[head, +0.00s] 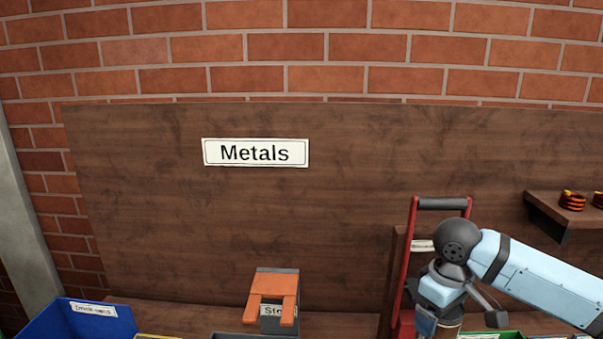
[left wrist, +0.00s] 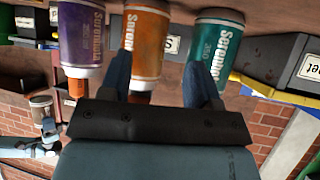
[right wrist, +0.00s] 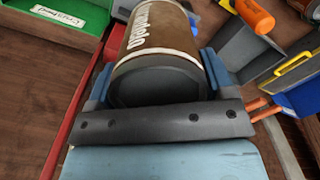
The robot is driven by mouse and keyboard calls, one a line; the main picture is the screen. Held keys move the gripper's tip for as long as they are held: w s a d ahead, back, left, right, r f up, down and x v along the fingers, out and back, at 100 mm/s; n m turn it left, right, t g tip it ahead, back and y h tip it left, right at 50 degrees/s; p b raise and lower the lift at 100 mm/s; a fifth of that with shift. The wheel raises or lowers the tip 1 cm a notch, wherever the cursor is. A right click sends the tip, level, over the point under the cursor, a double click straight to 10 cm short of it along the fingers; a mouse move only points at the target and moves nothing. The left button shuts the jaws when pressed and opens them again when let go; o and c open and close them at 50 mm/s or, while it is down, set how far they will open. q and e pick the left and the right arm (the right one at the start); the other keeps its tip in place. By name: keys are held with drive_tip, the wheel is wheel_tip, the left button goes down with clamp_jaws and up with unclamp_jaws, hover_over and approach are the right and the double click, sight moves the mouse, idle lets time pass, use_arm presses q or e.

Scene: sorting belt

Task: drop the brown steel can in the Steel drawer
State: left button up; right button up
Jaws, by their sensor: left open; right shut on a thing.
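The brown can (right wrist: 160,38) with pale lettering is clamped between the fingers of my right gripper (right wrist: 155,78); its grey end faces the wrist camera. In the head view its top part (head: 447,332) shows under my right gripper (head: 455,312), cut off by the bottom edge. A grey box with an orange piece and a label starting "Ste" (head: 272,311) stands left of my right gripper, apart from it. Whether its inside is open is hidden. My left gripper (left wrist: 160,82) is open, in front of an orange can (left wrist: 147,40); contact cannot be told.
A purple can (left wrist: 82,35) and a teal can (left wrist: 217,50) flank the orange one. In the head view, a blue bin (head: 75,322) is at lower left, a red frame (head: 407,265) stands beside my right gripper, and a shelf (head: 550,215) is at right.

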sight(438, 327)
drive_tip(key=m, duration=0.2)
drive_tip(key=s+a+m+p, duration=0.1)
drive_tip(key=m, duration=0.1)
drive_tip(key=s+m, duration=0.1)
drive_tip(key=m, duration=0.1)
drive_tip(key=shift+a+m, duration=0.15)
drive_tip(key=shift+m, duration=0.15)
